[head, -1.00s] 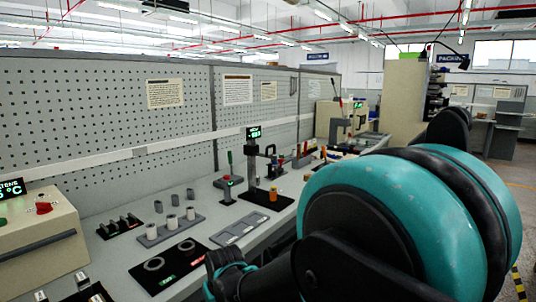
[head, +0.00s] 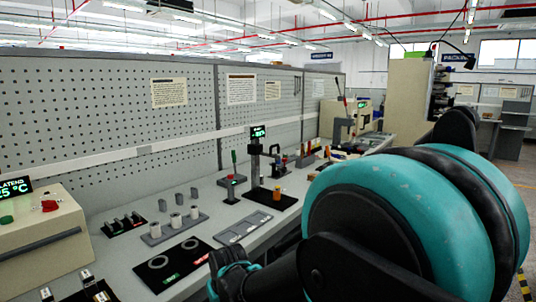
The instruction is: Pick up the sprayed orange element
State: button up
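My teal and black arm fills the lower right, well in front of the stand and apart from the orange piece. A smaller black and teal part of my arm shows at the bottom middle. I cannot make out my gripper's fingers in this view.
The stand has a dark post (head: 255,165) and a green display (head: 258,132). Left of it are a red-topped post (head: 230,190), a grey cylinder rack (head: 155,239) and a black ring mat (head: 165,272). A grey flat tray (head: 243,229) lies in front. Pegboard (head: 110,120) backs the bench.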

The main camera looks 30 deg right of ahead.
aim_at(276, 191)
jog(key=i+l+z, duration=0.1)
jog(key=z, duration=0.3)
jog(key=i+l+z, duration=0.1)
jog(key=z, duration=0.3)
jog(key=i+z, duration=0.1)
jog(key=z, duration=0.3)
jog(key=i+z, duration=0.15)
jog(key=z, duration=0.25)
